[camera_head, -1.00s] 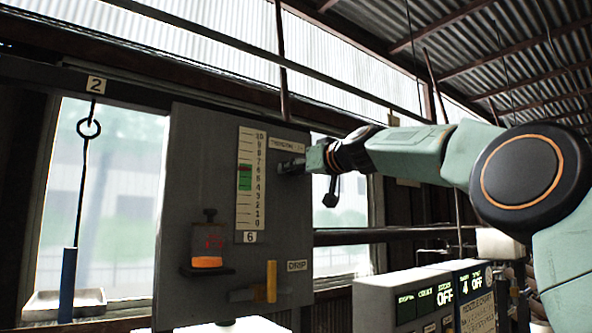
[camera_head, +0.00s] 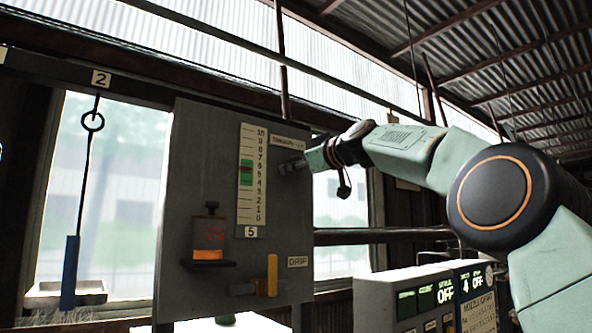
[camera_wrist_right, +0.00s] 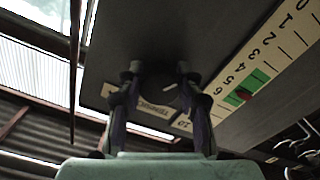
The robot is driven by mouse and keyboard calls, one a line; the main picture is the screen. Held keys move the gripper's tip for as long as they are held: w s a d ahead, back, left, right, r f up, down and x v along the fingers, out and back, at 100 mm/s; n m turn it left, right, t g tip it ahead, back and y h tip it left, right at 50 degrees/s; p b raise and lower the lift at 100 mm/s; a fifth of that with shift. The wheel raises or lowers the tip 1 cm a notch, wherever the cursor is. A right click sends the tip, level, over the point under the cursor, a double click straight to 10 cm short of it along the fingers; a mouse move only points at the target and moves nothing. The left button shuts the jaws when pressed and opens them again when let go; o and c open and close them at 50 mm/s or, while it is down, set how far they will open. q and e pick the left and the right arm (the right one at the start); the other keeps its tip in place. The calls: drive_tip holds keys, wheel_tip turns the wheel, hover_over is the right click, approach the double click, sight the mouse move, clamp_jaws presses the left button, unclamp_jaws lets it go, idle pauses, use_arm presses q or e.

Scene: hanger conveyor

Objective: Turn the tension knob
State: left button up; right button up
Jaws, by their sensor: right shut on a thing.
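The tension knob is a small dark knob on a grey panel (camera_head: 188,225), below the label reading TENSION (camera_head: 288,142). My right gripper (camera_head: 290,167) is at the knob, which it mostly hides in the head view. In the right wrist view my right gripper (camera_wrist_right: 158,76) has its two fingers on either side of the dark knob (camera_wrist_right: 159,88), shut on it. A scale from 0 to 10 (camera_head: 252,200) stands left of the knob. Its red pointer (camera_wrist_right: 243,95) lies within the green band (camera_wrist_right: 260,78). A small plate below reads 5 (camera_head: 251,232). My left gripper is out of view.
A bottle with orange liquid (camera_head: 208,240) sits on a small shelf of the panel. A yellow lever (camera_head: 272,275) is beside the DRIP label (camera_head: 298,262). A blue rod (camera_head: 70,272) hangs at the left. Control boxes with green displays (camera_head: 427,297) stand below right.

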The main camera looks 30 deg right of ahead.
drive_tip(key=o, duration=1.2)
